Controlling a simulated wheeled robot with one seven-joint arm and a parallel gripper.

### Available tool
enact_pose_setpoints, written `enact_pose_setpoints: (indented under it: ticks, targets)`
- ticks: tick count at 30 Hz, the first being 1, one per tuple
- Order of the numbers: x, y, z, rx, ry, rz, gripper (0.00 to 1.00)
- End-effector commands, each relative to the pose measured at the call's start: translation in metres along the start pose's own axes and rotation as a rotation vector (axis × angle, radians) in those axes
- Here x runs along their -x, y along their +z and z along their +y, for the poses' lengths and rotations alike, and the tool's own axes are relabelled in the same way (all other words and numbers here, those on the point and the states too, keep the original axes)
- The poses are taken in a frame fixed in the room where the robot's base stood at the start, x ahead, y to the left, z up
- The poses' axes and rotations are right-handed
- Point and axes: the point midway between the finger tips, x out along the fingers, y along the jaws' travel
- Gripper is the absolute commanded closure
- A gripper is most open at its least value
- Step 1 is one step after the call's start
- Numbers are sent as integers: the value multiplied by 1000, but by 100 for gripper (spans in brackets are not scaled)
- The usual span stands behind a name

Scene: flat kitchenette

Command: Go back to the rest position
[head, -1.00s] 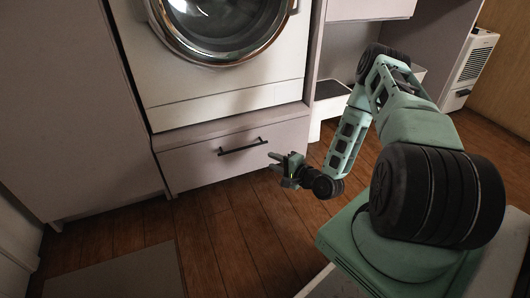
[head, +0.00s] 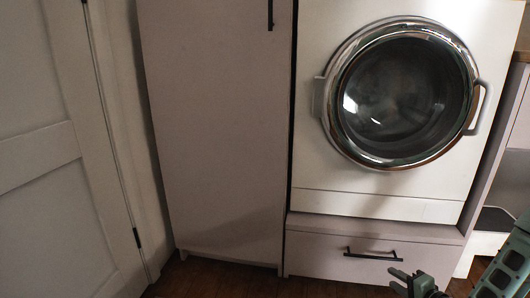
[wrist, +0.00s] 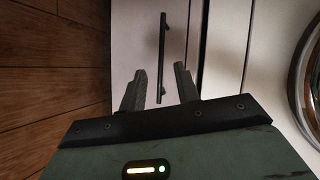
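My gripper (head: 411,284) is at the lower right edge of the head view, in front of the drawer below the washing machine. In the wrist view my gripper (wrist: 160,88) has its two dark fingers apart with nothing between them. The drawer's dark bar handle (wrist: 161,57) lies beyond the fingertips in that view. The gripper looks apart from the handle. Most of my arm is cut off at the bottom right of the head view.
A washing machine (head: 330,207) with a round closed door (head: 400,95) stands above the shut drawer (head: 320,255). A tall cabinet (head: 215,120) is to its left, and a white door (head: 60,200) at far left. Wooden floor (wrist: 50,100) shows in the wrist view.

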Motion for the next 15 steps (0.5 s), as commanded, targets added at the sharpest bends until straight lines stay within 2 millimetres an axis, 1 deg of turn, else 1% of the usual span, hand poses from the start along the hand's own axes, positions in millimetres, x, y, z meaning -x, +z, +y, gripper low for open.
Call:
enact_pose_setpoints:
  ticks: [1,4,8,9,11,12,14,15]
  targets:
    - [-8,11,-28,97,48,-56,68]
    - [-18,37,-64,285,162,-161,68]
    - [-18,76,-109,518,290,-291,68]
    - [-14,89,-124,587,325,-331,68]
    - [-7,108,-144,688,376,-390,68]
    - [0,122,-158,753,406,-430,68]
    - [13,144,-179,849,448,-490,68]
    - [24,158,-192,909,476,-531,68]
